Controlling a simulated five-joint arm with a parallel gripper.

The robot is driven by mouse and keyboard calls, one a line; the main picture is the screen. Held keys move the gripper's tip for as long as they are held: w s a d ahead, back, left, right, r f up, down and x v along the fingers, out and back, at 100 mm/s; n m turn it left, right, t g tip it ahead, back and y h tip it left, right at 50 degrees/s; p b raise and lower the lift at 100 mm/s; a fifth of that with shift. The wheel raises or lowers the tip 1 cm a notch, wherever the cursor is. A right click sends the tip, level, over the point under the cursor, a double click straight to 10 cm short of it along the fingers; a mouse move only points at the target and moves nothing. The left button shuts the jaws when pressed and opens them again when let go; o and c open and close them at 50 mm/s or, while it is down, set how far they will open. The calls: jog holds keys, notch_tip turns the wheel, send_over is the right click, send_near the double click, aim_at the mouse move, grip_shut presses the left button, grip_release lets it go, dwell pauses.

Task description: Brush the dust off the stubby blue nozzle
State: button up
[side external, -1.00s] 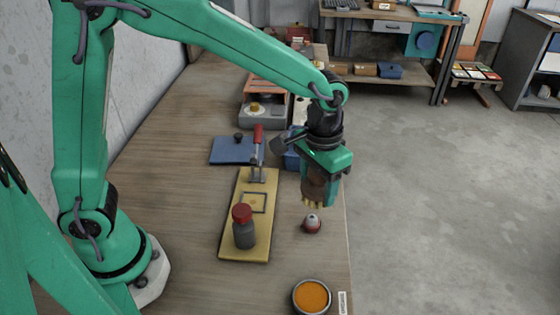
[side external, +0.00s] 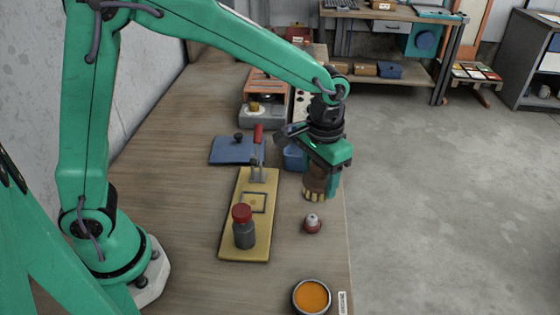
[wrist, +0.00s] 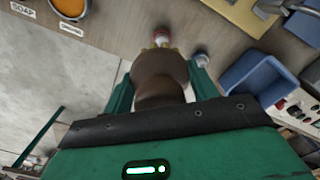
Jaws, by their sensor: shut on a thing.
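My gripper (side external: 322,178) is shut on a brush (side external: 314,184) with a brown body and pale yellow bristles pointing down. In the wrist view the brush's brown body (wrist: 160,75) fills the middle, between the two green fingers. A small blue-grey round piece (wrist: 201,59) shows beside the right finger in the wrist view; it may be the stubby blue nozzle, and the brush hides that spot in the side view. A red nozzle with a pale tip (side external: 312,224) stands on the bench, nearer the camera than the brush. I cannot tell whether the bristles touch anything.
A blue bin (side external: 295,156) stands just behind the brush. A yellow board (side external: 232,246) carries a red-handled clamp (side external: 258,155) and a red-capped grey bottle (side external: 244,234). A bowl with orange contents (side external: 311,297) sits at the front. The bench's right edge is close to my gripper.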

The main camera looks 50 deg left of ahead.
jog(key=w+a, duration=0.5)
jog(key=shift+w+a+f, duration=0.3)
jog(key=shift+w+f, duration=0.1)
jog(key=shift+f, duration=0.05)
jog(key=shift+f, duration=0.2)
jog(key=shift+f, duration=2.8)
jog(key=shift+f, duration=1)
jog(key=shift+a, duration=0.1)
jog(key=shift+w+a+r, duration=0.1)
jog(key=shift+w+a, duration=1.55)
jog(key=shift+a, duration=0.1)
